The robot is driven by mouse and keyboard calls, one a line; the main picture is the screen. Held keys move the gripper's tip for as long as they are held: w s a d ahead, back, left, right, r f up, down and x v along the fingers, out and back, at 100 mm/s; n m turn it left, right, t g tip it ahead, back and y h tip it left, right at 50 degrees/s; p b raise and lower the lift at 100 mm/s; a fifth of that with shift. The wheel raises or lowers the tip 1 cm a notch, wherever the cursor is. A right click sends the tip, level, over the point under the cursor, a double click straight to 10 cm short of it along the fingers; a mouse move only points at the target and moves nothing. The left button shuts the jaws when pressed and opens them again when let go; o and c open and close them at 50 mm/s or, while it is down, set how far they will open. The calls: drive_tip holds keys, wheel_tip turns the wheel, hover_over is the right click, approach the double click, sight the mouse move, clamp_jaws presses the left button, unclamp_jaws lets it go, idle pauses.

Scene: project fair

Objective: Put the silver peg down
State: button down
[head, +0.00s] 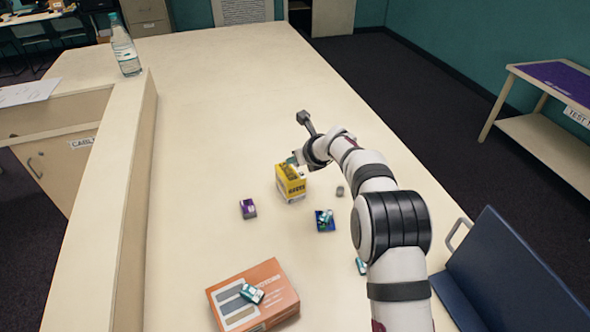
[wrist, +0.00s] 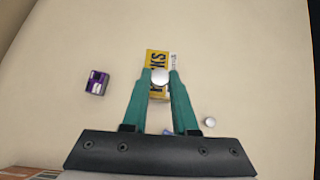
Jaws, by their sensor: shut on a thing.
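My gripper (wrist: 160,82) has teal fingers shut on a round-topped silver peg (wrist: 160,75) in the wrist view. In the head view my gripper (head: 294,160) is at the yellow box (head: 291,186), and the peg cannot be made out there. In the wrist view the yellow box (wrist: 157,57) shows behind the peg and fingertips. I cannot tell whether the peg touches the box. Another small silver piece (wrist: 209,122) stands on the table, apart from my gripper; it looks grey in the head view (head: 340,191).
A purple box (head: 248,208) lies left of the yellow box, a dark blue box (head: 324,226) nearer the front. An orange box (head: 275,276) bears a small teal-and-white item (head: 252,293). A bottle (head: 125,52) stands on the left ledge. The far table (head: 220,75) is clear.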

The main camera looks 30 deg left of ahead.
drive_tip(key=f, duration=0.4)
drive_tip(key=shift+a+f, duration=0.15)
drive_tip(key=shift+a, duration=0.15)
drive_tip(key=shift+f, duration=0.15)
drive_tip(key=c, duration=0.7)
unclamp_jaws()
